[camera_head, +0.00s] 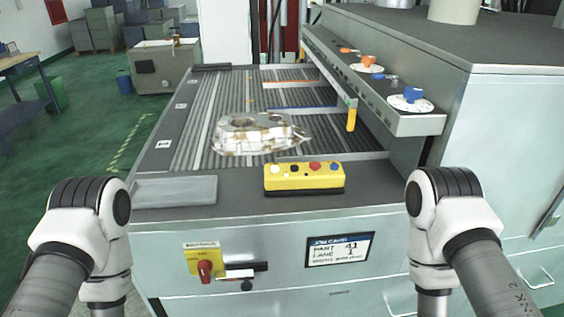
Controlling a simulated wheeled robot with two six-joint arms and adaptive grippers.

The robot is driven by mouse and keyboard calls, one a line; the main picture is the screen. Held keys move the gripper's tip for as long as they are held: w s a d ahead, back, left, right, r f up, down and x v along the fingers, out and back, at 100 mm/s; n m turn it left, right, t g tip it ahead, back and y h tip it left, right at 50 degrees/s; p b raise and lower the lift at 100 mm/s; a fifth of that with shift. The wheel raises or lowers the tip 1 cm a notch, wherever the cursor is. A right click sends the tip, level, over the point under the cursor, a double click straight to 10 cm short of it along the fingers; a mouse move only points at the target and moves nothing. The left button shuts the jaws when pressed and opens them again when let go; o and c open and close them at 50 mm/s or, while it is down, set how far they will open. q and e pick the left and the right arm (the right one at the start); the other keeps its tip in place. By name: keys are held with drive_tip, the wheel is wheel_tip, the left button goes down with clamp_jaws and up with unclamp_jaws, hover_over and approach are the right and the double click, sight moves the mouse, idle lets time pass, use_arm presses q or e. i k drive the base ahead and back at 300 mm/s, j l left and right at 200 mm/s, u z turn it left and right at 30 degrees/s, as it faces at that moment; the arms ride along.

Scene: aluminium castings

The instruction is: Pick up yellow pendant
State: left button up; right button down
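The yellow pendant (304,181) is a long box with several coloured buttons on top: white, black, red and blue. It lies on the grey front ledge of the machine, near the middle of the view. My two arms come in at the lower left and lower right, one on each side of the machine front. Both bend down, and their grippers are below the picture's edge. Neither arm touches the pendant.
A shallow grey tray (150,193) lies left of the pendant on the ledge. An aluminium casting (258,134) sits on the ribbed bed behind it. A shelf (398,119) with blue and orange-handled items overhangs the right side. The front carries a red-knobbed switch (205,268).

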sight(324, 181)
drive_tip(key=j+z, duration=0.2)
drive_tip(key=z, duration=0.15)
drive_tip(key=j+z, duration=0.15)
drive_tip(key=z, duration=0.2)
drive_tip(key=j+z, duration=0.3)
drive_tip(key=l, duration=0.1)
